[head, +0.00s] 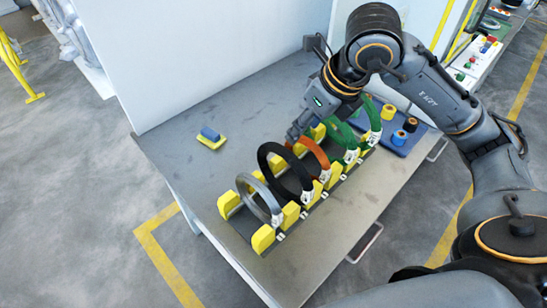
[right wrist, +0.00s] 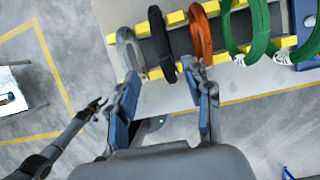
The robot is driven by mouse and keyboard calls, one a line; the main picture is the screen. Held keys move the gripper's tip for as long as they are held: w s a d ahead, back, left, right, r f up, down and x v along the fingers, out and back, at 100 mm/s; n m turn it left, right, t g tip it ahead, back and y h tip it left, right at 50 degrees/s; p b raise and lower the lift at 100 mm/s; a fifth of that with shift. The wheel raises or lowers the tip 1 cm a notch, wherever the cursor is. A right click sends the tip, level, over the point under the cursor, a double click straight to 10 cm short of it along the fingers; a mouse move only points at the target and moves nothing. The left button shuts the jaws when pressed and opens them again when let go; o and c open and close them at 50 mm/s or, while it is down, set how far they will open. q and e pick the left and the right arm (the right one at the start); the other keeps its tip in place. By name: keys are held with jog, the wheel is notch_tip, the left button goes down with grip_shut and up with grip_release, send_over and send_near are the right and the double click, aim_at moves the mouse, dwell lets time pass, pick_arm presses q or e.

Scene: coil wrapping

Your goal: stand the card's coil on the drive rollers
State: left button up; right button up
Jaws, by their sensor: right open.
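A rack with yellow blocks (head: 263,239) holds a row of upright coils: a grey coil (head: 247,187), a black coil (head: 262,160), an orange coil (head: 318,153) and two green coils (head: 338,131). White tags hang on them. My right gripper (right wrist: 165,78) is open at the rack; the black coil's near end (right wrist: 163,62) lies between its fingertips in the right wrist view, with no grip visible. My left gripper (right wrist: 96,106) is small at the left of that view, away from the rack; its jaws are unclear. I cannot make out the card or the drive rollers.
A blue tray (head: 405,146) with several tape rolls is at the table's right end. A blue block on a yellow pad (head: 211,139) lies at the back left. A white wall panel (head: 215,55) stands behind the table.

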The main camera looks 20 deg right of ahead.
aim_at(287, 151)
jog(key=x, duration=0.3)
jog(key=shift+s+f, duration=0.1)
jog(key=shift+f, duration=0.2)
jog(key=x, duration=0.4)
jog(key=shift+d+p, duration=0.1)
jog(key=shift+p, duration=0.3)
jog(key=shift+f, duration=0.15)
jog(key=shift+p+x, duration=0.5)
jog(key=shift+x, duration=0.35)
jog(key=x, duration=0.2)
jog(key=shift+w+f+p, duration=0.25)
jog(key=shift+p, duration=0.15)
jog(key=shift+w+a+f, duration=0.2)
jog(key=shift+w+f, duration=0.05)
jog(key=shift+f, duration=0.25)
grip_shut()
pick_arm(q)
jog(key=s+r, duration=0.2)
jog(key=shift+r, duration=0.3)
pick_arm(e)
jog(key=shift+r, duration=0.1)
